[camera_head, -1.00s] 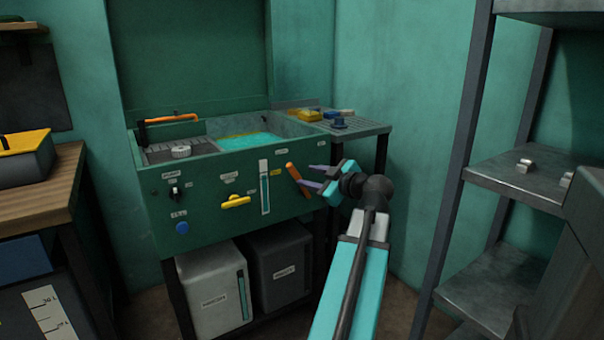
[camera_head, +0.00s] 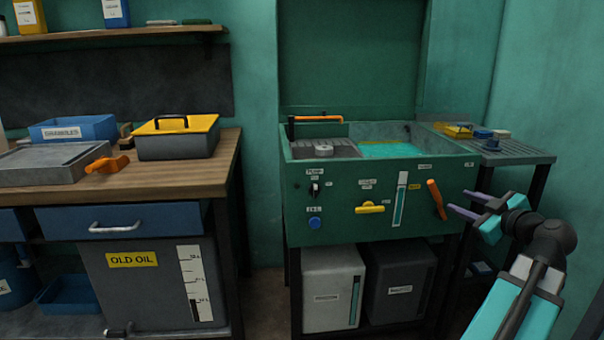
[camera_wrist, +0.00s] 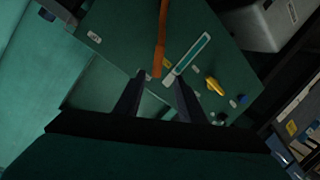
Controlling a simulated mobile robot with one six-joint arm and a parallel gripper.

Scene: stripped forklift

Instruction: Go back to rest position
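My gripper (camera_head: 472,207) is at the right in the head view, with its two purple fingers spread and nothing between them. It points at the front of a green wash station (camera_head: 380,226), near an orange lever (camera_head: 437,199). In the wrist view the dark fingers (camera_wrist: 158,92) stand apart, with the orange lever (camera_wrist: 160,45) ahead of them. I cannot tell from these views whether a finger touches the lever; a gap shows in the head view.
A wooden workbench (camera_head: 205,186) at the left bears a yellow-lidded box (camera_head: 180,140), a blue granules box (camera_head: 72,128) and a grey tray (camera_head: 45,168). Two canisters (camera_head: 332,290) stand under the station. A slatted side shelf (camera_head: 520,157) is behind my arm.

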